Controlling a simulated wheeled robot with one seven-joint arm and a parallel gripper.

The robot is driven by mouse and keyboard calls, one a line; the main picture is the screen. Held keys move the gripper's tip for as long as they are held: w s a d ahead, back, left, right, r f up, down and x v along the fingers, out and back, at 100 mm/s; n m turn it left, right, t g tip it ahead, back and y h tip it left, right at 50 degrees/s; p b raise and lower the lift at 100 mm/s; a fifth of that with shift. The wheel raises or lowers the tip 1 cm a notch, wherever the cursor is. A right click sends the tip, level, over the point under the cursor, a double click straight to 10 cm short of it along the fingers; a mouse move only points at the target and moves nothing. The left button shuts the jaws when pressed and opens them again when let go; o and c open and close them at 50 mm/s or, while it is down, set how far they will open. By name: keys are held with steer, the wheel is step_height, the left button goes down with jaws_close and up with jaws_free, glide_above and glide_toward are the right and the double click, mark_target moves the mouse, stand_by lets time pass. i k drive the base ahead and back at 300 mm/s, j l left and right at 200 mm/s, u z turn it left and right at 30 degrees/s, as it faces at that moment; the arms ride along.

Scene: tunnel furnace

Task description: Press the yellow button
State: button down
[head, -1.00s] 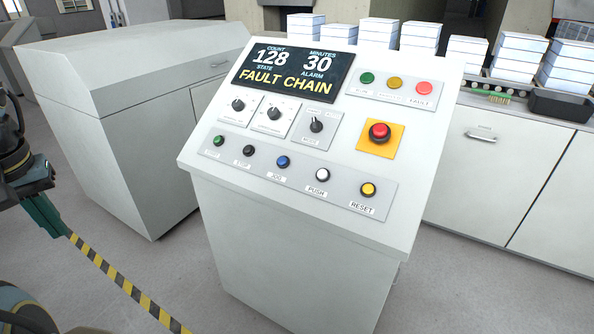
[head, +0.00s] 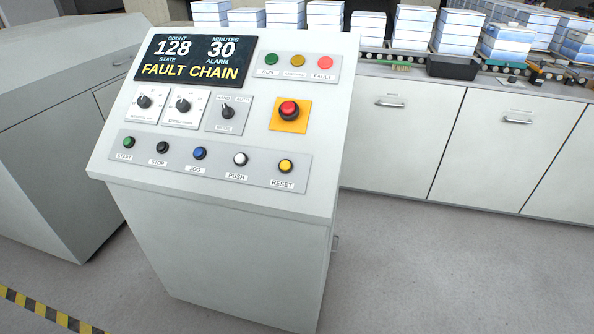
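The yellow button (head: 286,166) is at the right end of the lower button row on the slanted control panel (head: 335,120), with a RESET label below it. In the same row are a green START button (head: 129,142), a black STOP button (head: 162,147), a blue JOG button (head: 200,153) and a white PUSH button (head: 240,159). A yellow lamp (head: 298,61) sits between a green and a red lamp at the upper right of the panel. My gripper is not in view.
A red emergency knob (head: 289,110) on a yellow plate sits above the yellow button. The display (head: 195,59) reads FAULT CHAIN. White cabinets (head: 400,150) stand behind to the right, a large grey housing (head: 60,130) to the left. The floor at right front (head: 450,270) is clear.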

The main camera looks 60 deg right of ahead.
mark_target(285, 166)
steer(key=k+j, duration=0.1)
steer(key=k, duration=0.3)
steer(key=k+j, duration=0.1)
steer(key=k, duration=0.35)
